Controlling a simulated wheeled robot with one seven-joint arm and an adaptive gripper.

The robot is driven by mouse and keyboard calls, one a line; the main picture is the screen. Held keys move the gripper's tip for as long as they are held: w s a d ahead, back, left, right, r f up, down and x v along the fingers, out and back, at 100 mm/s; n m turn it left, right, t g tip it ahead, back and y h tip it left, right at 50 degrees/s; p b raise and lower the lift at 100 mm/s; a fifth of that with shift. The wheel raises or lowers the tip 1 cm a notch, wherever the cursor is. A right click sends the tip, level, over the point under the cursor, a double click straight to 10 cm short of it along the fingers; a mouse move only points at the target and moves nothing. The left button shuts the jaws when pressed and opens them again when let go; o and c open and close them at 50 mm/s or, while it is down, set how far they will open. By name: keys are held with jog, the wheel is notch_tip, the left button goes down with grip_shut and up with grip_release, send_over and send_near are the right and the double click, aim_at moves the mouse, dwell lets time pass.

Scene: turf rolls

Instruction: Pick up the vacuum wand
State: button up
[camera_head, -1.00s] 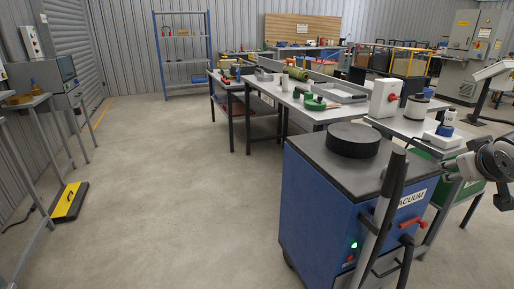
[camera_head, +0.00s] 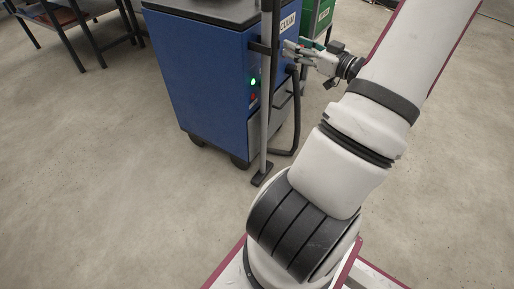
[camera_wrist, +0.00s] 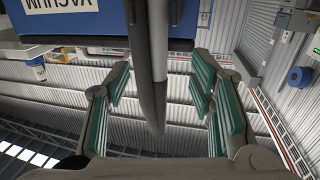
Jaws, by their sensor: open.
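The vacuum wand (camera_head: 265,110) is a slim grey tube with dark parts. It stands upright in front of the blue vacuum cabinet (camera_head: 208,80), its dark foot near the floor. My gripper (camera_head: 284,49) is beside the wand's upper tube, at the height of the VACUUM label. In the wrist view, the wand (camera_wrist: 158,75) runs between the green finger pads of my gripper (camera_wrist: 160,100). The fingers are spread, with gaps showing on both sides of the tube. The wand's top is cut off in the head view.
A dark hose (camera_head: 296,110) loops beside the wand at the cabinet's front. A green cabinet (camera_head: 317,18) stands behind it to the right. A table with dark legs (camera_head: 75,35) is at the upper left. The concrete floor (camera_head: 90,170) at left is clear.

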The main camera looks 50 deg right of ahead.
aim_at(266, 29)
jog(key=w, duration=0.2)
jog(key=w+b, duration=0.1)
jog(key=w, duration=0.2)
jog(key=w+d, duration=0.1)
jog(key=w, duration=0.1)
jog(key=shift+w+b, duration=0.25)
jog(key=shift+b, duration=0.15)
jog(key=shift+w+d+r+b, duration=0.15)
jog(key=shift+w+b, duration=0.25)
jog(key=shift+w, duration=0.45)
jog(key=shift+w+d+r+b, duration=0.15)
jog(key=shift+w+b, duration=0.2)
jog(key=shift+w, duration=0.55)
jog(key=shift+w+d+r+b, duration=0.15)
jog(key=shift+w+b, duration=0.25)
jog(key=shift+w, duration=0.45)
jog(key=shift+f, duration=0.1)
jog(key=shift+c, duration=0.5)
grip_shut()
